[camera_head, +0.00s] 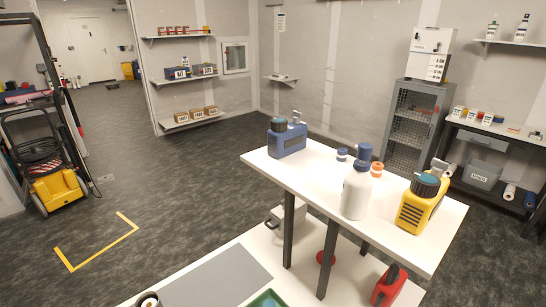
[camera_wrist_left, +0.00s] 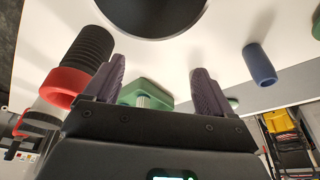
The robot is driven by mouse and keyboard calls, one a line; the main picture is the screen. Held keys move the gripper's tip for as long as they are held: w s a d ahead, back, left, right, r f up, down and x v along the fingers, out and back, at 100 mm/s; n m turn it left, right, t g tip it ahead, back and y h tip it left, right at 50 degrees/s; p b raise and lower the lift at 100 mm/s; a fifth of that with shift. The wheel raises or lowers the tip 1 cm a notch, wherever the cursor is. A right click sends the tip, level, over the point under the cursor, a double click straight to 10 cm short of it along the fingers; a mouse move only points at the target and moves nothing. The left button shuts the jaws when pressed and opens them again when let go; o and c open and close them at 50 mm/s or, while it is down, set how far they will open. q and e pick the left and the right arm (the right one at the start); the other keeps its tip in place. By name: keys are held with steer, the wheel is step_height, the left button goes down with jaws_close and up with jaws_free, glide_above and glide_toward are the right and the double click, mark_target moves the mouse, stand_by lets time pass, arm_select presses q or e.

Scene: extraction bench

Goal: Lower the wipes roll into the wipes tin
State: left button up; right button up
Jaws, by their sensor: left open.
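My left gripper (camera_wrist_left: 160,68) shows in the left wrist view, its two dark fingers apart. A green block with a pale ribbed piece (camera_wrist_left: 150,94) shows beyond and between the fingers; I see no contact with it. I cannot pick out the wipes roll or the wipes tin with certainty. A round pale and dark item (camera_head: 148,300) is cut off by the bottom edge of the head view, and I cannot tell which thing it is. A large dark round shape (camera_wrist_left: 150,12) fills the top of the wrist view. My right gripper is not in view.
The white raised shelf (camera_head: 300,172) bears a blue canister (camera_head: 287,138), a white bottle (camera_head: 356,188) and a yellow jug (camera_head: 418,208). A red can (camera_head: 388,286) and grey mat (camera_head: 217,279) are below. A black ribbed cylinder (camera_wrist_left: 88,55) and blue cylinder (camera_wrist_left: 259,64) flank the gripper.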

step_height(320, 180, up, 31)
steer(key=p, duration=2.8)
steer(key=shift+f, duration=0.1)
